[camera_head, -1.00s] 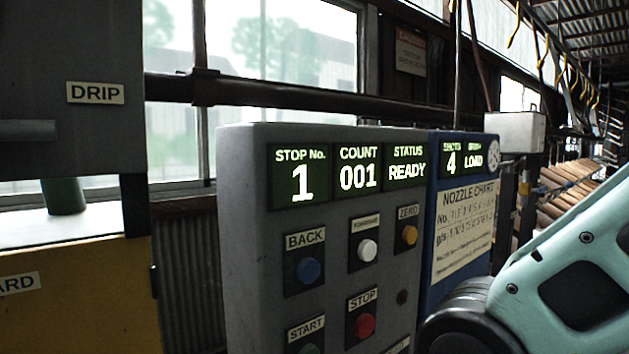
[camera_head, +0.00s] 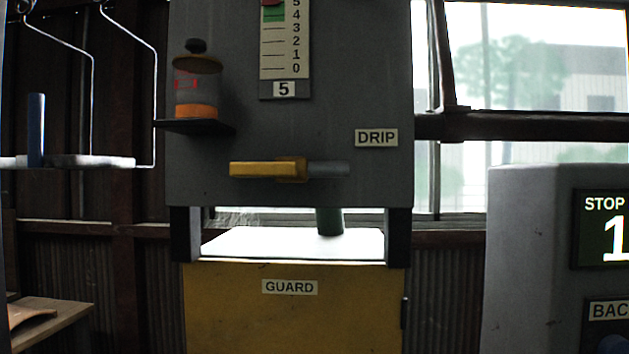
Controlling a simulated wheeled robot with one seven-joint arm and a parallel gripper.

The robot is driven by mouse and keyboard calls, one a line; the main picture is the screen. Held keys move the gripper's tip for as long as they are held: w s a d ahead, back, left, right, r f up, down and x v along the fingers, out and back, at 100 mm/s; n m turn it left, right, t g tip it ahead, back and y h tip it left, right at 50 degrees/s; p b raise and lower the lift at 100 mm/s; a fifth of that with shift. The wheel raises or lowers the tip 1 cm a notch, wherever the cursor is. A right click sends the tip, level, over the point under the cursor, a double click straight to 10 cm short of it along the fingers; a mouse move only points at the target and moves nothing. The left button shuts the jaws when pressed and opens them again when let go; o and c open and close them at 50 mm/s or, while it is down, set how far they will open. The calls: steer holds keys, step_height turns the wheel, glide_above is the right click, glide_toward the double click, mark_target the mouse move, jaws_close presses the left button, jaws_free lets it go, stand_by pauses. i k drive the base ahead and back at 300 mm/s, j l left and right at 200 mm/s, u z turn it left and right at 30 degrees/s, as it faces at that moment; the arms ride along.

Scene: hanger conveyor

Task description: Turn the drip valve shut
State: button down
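The drip valve shows as a yellow lever handle (camera_head: 265,169) on the front of a grey cabinet (camera_head: 300,130). The handle lies horizontal, in line with a short grey pipe (camera_head: 330,169) that sticks out to its right. A DRIP label (camera_head: 376,138) is just above the pipe on the right. My gripper is not in this view, and nothing touches the handle.
A jar with orange liquid (camera_head: 197,100) stands on a small dark shelf above left of the handle. Below is a yellow GUARD panel (camera_head: 293,320) under a bright opening.

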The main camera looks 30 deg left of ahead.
mark_target(237, 168)
steer(key=u, duration=1.55)
